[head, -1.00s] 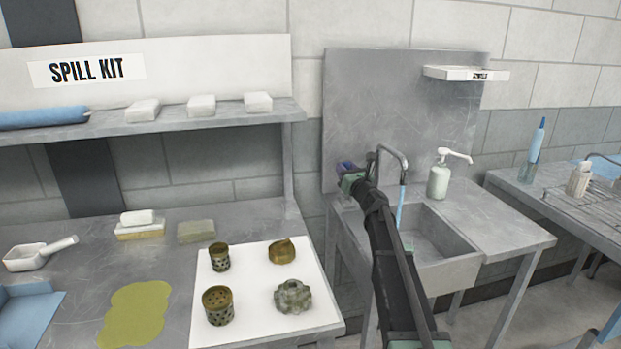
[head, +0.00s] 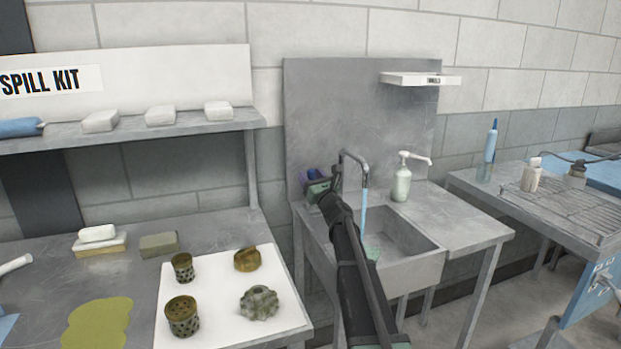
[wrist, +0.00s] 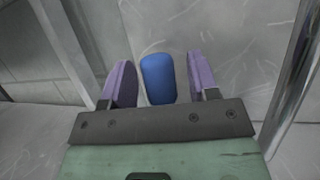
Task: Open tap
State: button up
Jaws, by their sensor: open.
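The tap (head: 354,158) is a grey curved spout at the back of the steel sink (head: 411,262). A light-blue stream of water (head: 364,212) runs down from it into the basin. My gripper (head: 312,175) is just left of the spout, near the backsplash. In the wrist view its purple fingers (wrist: 160,65) are open, one on each side of a blue rounded piece (wrist: 157,80), which looks like the tap's handle. Gaps show on both sides of the blue piece. In the head view the handle is hidden by the gripper.
A small shelf (head: 420,79) juts out above. On the left bench, a white mat (head: 222,330) holds several metal parts. My arm crosses the sink's left front.

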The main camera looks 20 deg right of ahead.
jog(key=b+v, duration=0.1)
jog(key=v, duration=0.2)
jog(key=shift+f, duration=0.2)
jog(key=s+d, duration=0.1)
jog(key=s, duration=1)
jog(key=shift+s+d+r, duration=0.15)
jog(key=shift+s+r, duration=0.1)
jog(key=shift+s, duration=0.15)
